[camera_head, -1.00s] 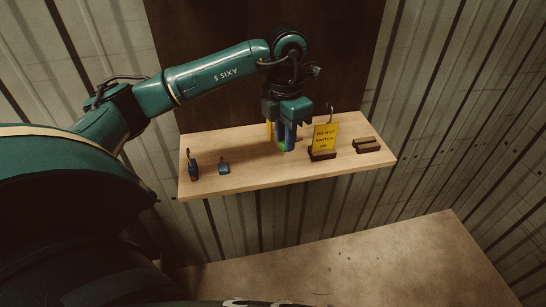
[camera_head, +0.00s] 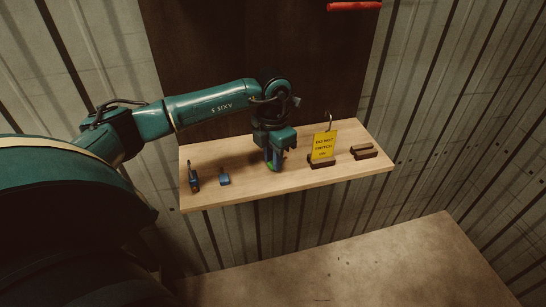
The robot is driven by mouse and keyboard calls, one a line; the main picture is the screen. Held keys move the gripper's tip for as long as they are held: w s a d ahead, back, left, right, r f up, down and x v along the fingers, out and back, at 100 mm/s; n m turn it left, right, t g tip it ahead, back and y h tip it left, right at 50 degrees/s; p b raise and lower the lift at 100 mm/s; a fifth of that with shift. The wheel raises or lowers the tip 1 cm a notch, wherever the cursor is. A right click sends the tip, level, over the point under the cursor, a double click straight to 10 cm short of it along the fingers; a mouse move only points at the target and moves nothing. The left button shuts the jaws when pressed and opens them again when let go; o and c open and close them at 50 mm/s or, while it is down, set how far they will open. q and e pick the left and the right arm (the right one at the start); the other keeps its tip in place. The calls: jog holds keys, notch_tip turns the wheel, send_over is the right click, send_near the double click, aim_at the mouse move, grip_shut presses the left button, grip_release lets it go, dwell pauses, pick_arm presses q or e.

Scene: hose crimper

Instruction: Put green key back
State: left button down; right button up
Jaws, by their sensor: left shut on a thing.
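My left gripper (camera_head: 272,158) points down over the middle of the wooden shelf (camera_head: 235,193). It is shut on the green key (camera_head: 270,166), of which only a small green part shows low between the fingers. The fingers hide most of the key, and I cannot tell whether it touches the shelf. My right gripper is not in view.
On the shelf, a small dark blue and orange padlock-like item (camera_head: 194,178) and a blue block (camera_head: 225,179) stand at the left. A yellow sign (camera_head: 323,146) stands in a dark holder right of my gripper. An empty dark wooden holder (camera_head: 364,152) is at the right. A red bar (camera_head: 354,6) is above.

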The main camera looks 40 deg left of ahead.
pick_arm(q)
jog(key=shift+f, duration=0.4)
jog(key=shift+f, duration=0.1)
jog(key=c, duration=1.3)
grip_release()
